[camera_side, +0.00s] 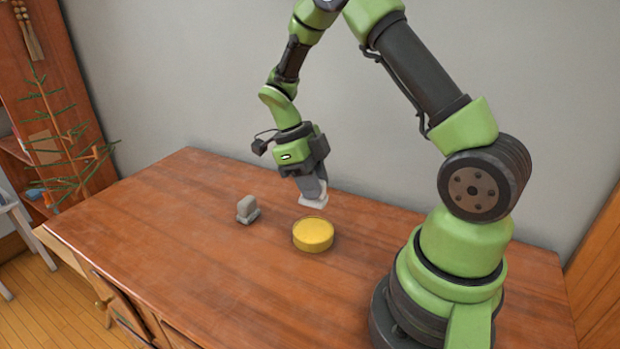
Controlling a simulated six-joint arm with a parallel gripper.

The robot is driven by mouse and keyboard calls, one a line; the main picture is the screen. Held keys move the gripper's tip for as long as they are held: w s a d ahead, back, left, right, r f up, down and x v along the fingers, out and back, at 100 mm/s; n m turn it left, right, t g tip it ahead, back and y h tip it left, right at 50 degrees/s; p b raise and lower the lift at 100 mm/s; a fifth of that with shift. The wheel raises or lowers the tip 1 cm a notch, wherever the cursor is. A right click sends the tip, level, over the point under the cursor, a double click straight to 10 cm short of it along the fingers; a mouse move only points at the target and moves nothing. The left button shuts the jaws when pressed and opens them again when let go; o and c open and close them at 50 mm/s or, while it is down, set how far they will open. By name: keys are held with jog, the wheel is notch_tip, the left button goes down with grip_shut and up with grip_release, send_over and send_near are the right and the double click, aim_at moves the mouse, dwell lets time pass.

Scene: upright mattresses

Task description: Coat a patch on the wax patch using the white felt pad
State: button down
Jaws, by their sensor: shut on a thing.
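The yellow round wax patch (313,236) sits on the wooden table, right of the middle of the tabletop. My gripper (312,190) points down and is shut on the white felt pad (314,202). The pad is just behind the yellow wax in the picture, with its lower edge close to the wax's far rim. I cannot tell how high the pad is above the table or whether it touches anything. The fingers hide the pad's upper part.
A small grey block on a base (248,209) stands on the table (190,255) to the left of the wax. The table's left and front areas are clear. A grey wall (200,80) rises behind the table. A thin-branched plant (70,150) stands at the left.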

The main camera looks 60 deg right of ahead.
aim_at(313, 206)
jog(key=shift+f, duration=2.7)
jog(key=shift+f, duration=0.8)
dwell(0.6)
jog(key=shift+r, duration=0.1)
jog(key=shift+r, duration=3.45)
